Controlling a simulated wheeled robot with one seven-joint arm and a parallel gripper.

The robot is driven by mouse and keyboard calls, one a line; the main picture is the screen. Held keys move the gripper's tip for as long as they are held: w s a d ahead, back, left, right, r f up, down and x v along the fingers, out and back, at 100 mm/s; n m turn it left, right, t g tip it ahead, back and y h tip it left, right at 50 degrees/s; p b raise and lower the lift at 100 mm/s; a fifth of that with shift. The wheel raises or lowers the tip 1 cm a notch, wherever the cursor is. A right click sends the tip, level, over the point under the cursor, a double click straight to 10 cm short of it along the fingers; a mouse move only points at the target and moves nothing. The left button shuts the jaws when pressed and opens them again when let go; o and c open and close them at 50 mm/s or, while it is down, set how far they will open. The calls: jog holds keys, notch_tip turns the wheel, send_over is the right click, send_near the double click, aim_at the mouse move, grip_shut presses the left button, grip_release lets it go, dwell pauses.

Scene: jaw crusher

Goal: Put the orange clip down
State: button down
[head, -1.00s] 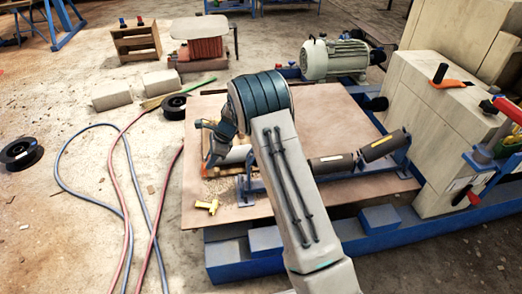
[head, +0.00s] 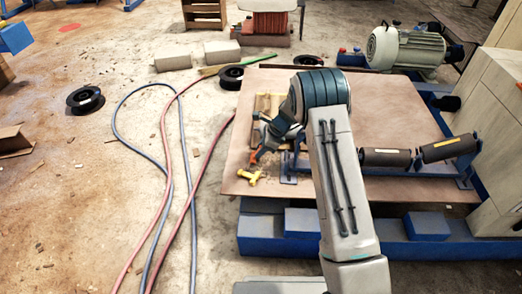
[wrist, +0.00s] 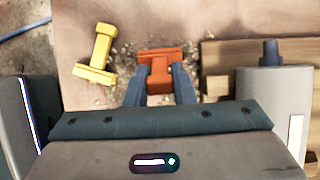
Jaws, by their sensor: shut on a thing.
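The orange clip (wrist: 160,66) is between the two fingertips of my gripper (wrist: 160,86) in the wrist view. My gripper is shut on it, above the brown sheet with loose crumbs. In the head view, a small orange part of the clip (head: 253,157) shows at the end of my gripper (head: 257,150), near the sheet's left edge. I cannot tell whether the clip touches the sheet. A yellow clip (wrist: 95,54) lies to the left of it, apart from my gripper; it also shows in the head view (head: 249,177).
The brown sheet (head: 390,110) has clear room at its middle. Wooden slats (wrist: 255,55) and a grey cylinder (wrist: 262,110) are close to the right of my gripper. Dark rollers (head: 386,158) stand at the right. Hoses (head: 165,160) lie on the floor at the left.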

jog(key=shift+f, duration=0.2)
jog(key=c, duration=1.2)
grip_release()
jog(key=shift+c, duration=0.2)
jog(key=s+d+r+n+p, duration=0.2)
jog(key=s+d+r, duration=0.15)
jog(key=r, duration=0.65)
jog(key=s+d+r+n+p, duration=0.2)
jog(key=s+d+r, duration=0.15)
jog(key=r, duration=0.55)
jog(key=s+d+r+n+h, duration=0.2)
jog(key=s+n, duration=0.3)
jog(key=s, duration=0.4)
jog(key=s+d+r+n+h, duration=0.1)
jog(key=s+d+r+n, duration=0.3)
jog(key=s, duration=0.6)
jog(key=s+d+r+n+t+h, duration=0.1)
jog(key=s+d+r+n+h, duration=0.1)
jog(key=s, duration=0.7)
jog(key=d+r+n, duration=0.1)
jog(key=r+n, duration=0.1)
jog(key=n, duration=0.1)
jog(key=shift+s+d+n+h, duration=0.2)
jog(key=shift+n+h, duration=0.1)
